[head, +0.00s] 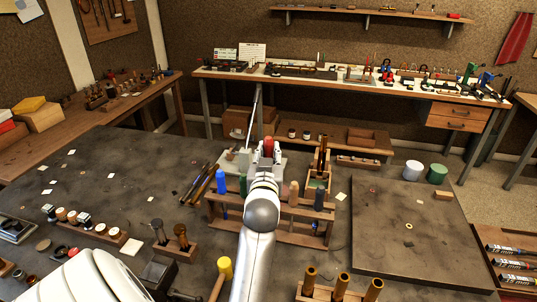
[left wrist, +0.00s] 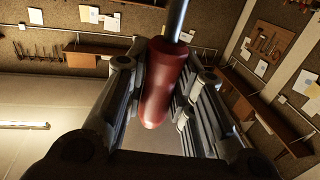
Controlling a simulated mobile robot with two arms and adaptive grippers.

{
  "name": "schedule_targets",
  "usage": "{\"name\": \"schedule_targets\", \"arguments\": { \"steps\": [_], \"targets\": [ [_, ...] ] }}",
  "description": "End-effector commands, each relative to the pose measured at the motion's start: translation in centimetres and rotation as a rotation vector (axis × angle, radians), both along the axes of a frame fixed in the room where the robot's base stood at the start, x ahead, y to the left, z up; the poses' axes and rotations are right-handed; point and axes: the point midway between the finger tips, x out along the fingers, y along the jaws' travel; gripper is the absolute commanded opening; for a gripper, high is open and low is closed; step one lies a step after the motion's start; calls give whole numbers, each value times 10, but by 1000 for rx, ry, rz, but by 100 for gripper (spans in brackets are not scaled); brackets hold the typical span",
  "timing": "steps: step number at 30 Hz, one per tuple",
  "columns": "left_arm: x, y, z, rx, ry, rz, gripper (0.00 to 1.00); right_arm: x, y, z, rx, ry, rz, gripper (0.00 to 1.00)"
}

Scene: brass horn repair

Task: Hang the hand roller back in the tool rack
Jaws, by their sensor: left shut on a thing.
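My left gripper (head: 266,153) is shut on the red handle of a tool, which I take to be the hand roller (head: 268,145). In the left wrist view the red handle (left wrist: 158,85) sits between the two fingers, with a grey metal shaft running up out of the picture. The tool's working end cannot be made out. The wooden tool rack (head: 302,211) stands on the dark table, nearer than the gripper, holding tools with blue, tan and dark handles. My left arm hides the middle of the rack. My right gripper is not in view.
A wooden box with brass-coloured tools (head: 318,180) stands just right of the gripper. Dark rods (head: 200,185) lie to its left. A yellow-headed mallet (head: 224,268) and a block with brass pieces (head: 340,288) are in front. A dark board (head: 405,270) lies at right.

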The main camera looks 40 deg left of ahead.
Motion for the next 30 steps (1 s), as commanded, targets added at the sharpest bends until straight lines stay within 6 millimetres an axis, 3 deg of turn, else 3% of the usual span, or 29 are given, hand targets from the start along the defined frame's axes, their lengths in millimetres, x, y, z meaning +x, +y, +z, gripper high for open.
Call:
{"name": "schedule_targets", "arguments": {
  "steps": [16,30],
  "targets": [
    [0,0,0,1,-2,0,0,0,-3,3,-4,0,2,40],
    [0,0,-17,2,-2,0,0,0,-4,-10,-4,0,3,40]
  ]
}}
